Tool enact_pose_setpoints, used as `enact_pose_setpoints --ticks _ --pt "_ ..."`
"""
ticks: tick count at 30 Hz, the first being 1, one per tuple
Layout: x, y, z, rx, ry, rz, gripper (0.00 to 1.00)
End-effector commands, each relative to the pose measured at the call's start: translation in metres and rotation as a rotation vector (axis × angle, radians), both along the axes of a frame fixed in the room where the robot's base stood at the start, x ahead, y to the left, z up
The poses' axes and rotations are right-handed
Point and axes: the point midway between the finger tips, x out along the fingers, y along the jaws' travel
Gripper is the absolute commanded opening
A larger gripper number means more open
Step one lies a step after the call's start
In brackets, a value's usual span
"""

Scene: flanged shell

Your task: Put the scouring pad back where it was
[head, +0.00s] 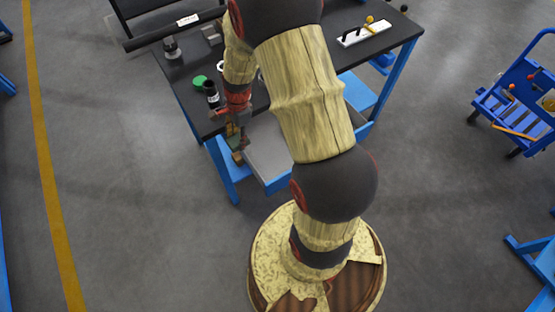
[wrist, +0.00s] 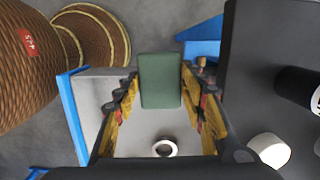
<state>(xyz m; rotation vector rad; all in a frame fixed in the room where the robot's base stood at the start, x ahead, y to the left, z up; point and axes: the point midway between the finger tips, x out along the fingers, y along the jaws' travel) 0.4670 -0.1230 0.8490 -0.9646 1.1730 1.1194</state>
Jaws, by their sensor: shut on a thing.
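My gripper (head: 237,143) hangs beside the workbench's front edge, over the left end of the open grey drawer (head: 270,155). In the wrist view, my gripper (wrist: 161,85) is shut on a flat dark green scouring pad (wrist: 160,82), with a yellow-and-black finger on each side of it. The pad is over the light drawer floor (wrist: 135,140); whether it touches the floor cannot be told. In the head view the pad is small and hard to make out among the fingers.
The dark workbench top (head: 380,62) carries a green disc (head: 199,81), a black jar (head: 211,93) and a white board with handles (head: 363,32). A black cylinder (wrist: 299,90) and a white round piece (wrist: 268,150) show on the bench. A blue cart (head: 520,95) stands far right.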

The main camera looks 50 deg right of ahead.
Motion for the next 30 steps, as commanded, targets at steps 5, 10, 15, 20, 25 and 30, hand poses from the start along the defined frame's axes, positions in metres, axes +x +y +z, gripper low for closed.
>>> enact_pose_setpoints --ticks 5,10,15,20,25,30 --pt "-0.015 -0.017 -0.009 0.005 0.003 -0.049 0.17" --pt "-0.04 -0.045 -0.026 0.003 0.001 -0.048 0.17" --pt "-0.066 -0.072 -0.044 0.003 0.001 -0.047 0.17" --pt "-0.081 -0.088 -0.073 0.004 0.002 -0.043 0.17" --pt "-0.089 -0.097 -0.087 0.003 0.001 -0.04 0.17" --pt "-0.093 -0.102 -0.094 0.003 0.0 -0.04 0.17"
